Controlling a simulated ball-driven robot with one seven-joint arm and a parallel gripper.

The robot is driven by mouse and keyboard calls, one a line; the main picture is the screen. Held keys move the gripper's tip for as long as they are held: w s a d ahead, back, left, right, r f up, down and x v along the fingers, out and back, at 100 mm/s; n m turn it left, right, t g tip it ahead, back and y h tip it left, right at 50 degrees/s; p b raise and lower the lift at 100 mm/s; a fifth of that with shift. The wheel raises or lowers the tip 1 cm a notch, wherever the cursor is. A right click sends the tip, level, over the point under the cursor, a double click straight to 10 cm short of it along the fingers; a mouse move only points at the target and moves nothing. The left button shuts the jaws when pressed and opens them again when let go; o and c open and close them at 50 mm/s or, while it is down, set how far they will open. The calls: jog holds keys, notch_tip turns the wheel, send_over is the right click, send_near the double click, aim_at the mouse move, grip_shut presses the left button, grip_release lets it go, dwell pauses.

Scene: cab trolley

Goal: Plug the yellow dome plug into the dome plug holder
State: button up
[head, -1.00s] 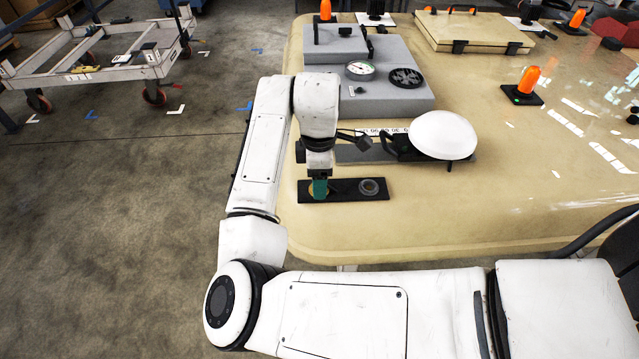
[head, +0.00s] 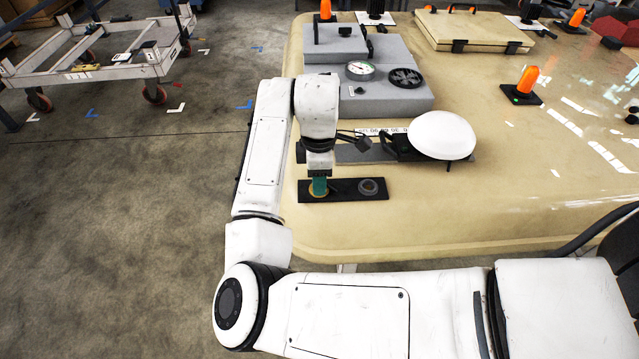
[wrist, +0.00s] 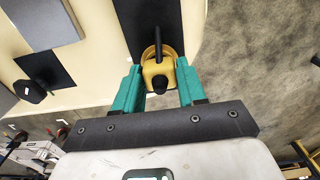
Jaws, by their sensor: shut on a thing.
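My gripper (head: 319,188) has green fingers and points down over the left end of a black plate (head: 345,196). In the wrist view the fingers (wrist: 158,82) are shut on the yellow dome plug (wrist: 158,76), which has a dark upright stem. A yellow ring shows around or just behind the plug at the plate, and I cannot tell whether the plug is seated in it. The plate's right end has an empty-looking grey ring socket (head: 369,187). I cannot tell for sure which ring is the dome plug holder. My fingers largely hide the plug in the head view.
A white dome (head: 441,135) on a dark mount stands behind and right of the plate. A grey box (head: 385,101) with a gauge lies behind. An orange lamp (head: 528,80) stands farther right. The tan surface (head: 430,215) right of the plate is clear; its rounded edge is nearby.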

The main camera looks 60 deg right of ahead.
grip_shut()
jog(key=shift+r, duration=0.1)
jog(key=shift+r+p, duration=1.45)
jog(key=shift+p, duration=0.2)
jog(key=shift+r+p, duration=0.7)
jog(key=shift+r, duration=0.75)
